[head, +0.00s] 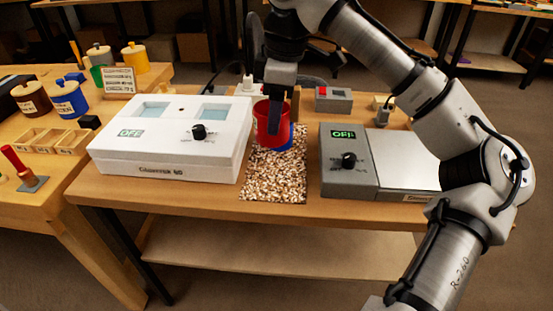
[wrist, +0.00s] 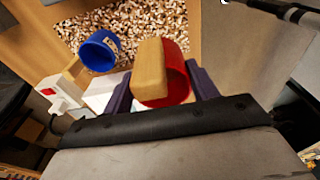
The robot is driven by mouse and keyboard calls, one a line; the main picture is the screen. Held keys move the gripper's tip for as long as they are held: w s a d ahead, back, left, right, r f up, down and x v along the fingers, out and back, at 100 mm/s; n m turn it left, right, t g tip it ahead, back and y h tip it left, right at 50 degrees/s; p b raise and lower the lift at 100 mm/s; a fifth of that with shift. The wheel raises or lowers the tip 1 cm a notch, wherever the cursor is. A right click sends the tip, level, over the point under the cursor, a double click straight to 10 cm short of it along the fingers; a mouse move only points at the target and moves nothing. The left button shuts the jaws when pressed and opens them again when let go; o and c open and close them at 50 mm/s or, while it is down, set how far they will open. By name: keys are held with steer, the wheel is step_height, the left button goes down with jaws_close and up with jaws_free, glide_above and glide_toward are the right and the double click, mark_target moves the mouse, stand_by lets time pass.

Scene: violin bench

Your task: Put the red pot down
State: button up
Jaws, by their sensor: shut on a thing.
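The red pot (head: 261,122) is held by my gripper (head: 276,112) over the speckled mat (head: 272,186) between two devices. In the wrist view, the red pot (wrist: 180,78) shows its rounded red side. The blue pot (wrist: 100,52) stands on the mat. In the head view the red pot and gripper mostly hide the blue pot (head: 284,145). I cannot tell how far the red pot's base is above the mat.
A white device (head: 165,168) reading OFF stands left of the mat, a grey device (head: 345,180) reading OFF right of it. A small box with a red button (head: 333,98) is behind. The mat's front part is clear. Several coloured jars stand on the left table (head: 75,215).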

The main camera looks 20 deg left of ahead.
step_height(320, 180, down, 11)
steer(key=shift+f+b, duration=0.1)
steer(key=shift+b, duration=0.35)
steer(key=o, duration=1)
steer(key=shift+f, duration=0.1)
steer(key=r, duration=0.4)
steer(key=d+r, duration=0.1)
steer(key=r, duration=0.3)
steer(key=r+p, duration=0.1)
steer(key=r, duration=0.3)
steer(key=shift+w+d+r, duration=0.15)
steer(key=shift+d, duration=0.1)
steer(key=shift+a, duration=0.1)
